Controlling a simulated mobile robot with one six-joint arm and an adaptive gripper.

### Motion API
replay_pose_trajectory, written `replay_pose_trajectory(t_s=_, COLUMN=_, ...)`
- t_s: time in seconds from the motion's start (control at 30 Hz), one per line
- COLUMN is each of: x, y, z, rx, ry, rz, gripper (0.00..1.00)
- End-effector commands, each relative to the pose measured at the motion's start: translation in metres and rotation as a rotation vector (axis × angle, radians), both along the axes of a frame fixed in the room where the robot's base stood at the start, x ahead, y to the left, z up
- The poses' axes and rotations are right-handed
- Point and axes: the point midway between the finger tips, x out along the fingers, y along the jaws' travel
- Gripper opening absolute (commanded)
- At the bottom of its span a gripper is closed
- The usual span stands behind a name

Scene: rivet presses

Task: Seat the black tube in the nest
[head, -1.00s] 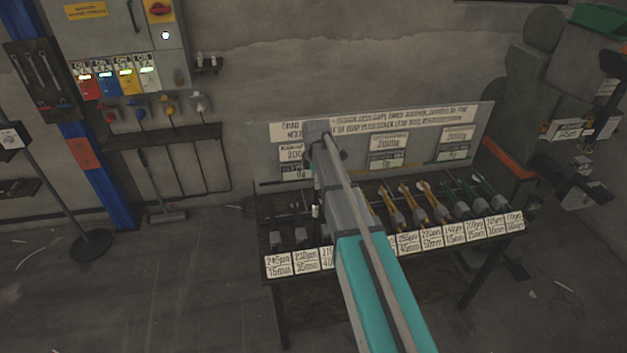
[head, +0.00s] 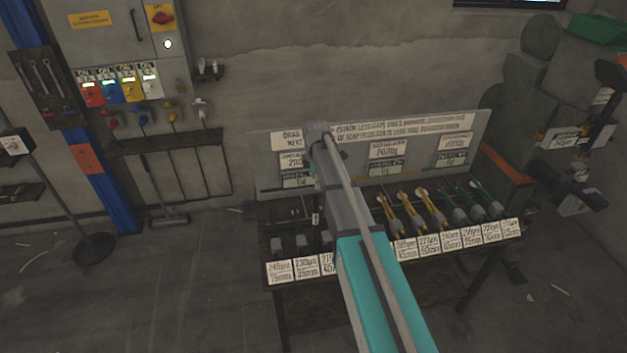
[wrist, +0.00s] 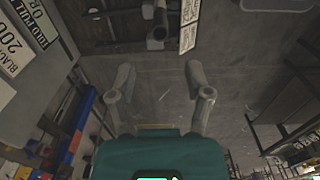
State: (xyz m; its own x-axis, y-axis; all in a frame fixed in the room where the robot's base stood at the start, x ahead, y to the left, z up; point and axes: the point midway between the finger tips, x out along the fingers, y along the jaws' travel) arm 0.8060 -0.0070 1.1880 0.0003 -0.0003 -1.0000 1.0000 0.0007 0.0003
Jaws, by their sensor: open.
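In the head view, dark stubby tubes (head: 276,244) stand at the left end of a rack table (head: 262,222), behind white labels. Which one is the task's black tube, and which place is the nest, I cannot tell. In the wrist view, my gripper (wrist: 160,70) is open, with its two grey fingers apart and nothing between them. A dark round-ended tube (wrist: 159,25) shows beyond the fingertips, near the top edge and apart from them.
Yellow tools (head: 413,212) and green tools (head: 470,203) lie to the right on the rack. A sign panel (head: 483,135) stands behind it. A grey machine (head: 520,105) is at the right. A blue post (head: 108,195) and control cabinet (head: 150,45) are at the left. Floor left of the table is mostly clear.

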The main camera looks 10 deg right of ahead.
Motion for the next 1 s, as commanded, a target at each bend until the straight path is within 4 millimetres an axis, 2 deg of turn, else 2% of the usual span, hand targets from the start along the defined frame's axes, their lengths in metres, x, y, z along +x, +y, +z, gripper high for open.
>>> replay_pose_trajectory(t_s=0.37, x=-0.001, y=0.000, z=0.000, rx=0.000, ry=0.000, rz=-0.003, gripper=0.65)
replay_pose_trajectory(t_s=0.57, x=-0.015, y=0.000, z=0.000, rx=0.000, ry=0.000, rz=-0.068, gripper=0.65)
replay_pose_trajectory(t_s=0.77, x=-0.053, y=0.001, z=0.000, rx=0.000, ry=0.000, rz=-0.265, gripper=0.65)
replay_pose_trajectory(t_s=1.0, x=-0.115, y=0.003, z=0.000, rx=-0.001, ry=0.000, rz=-0.618, gripper=0.65)
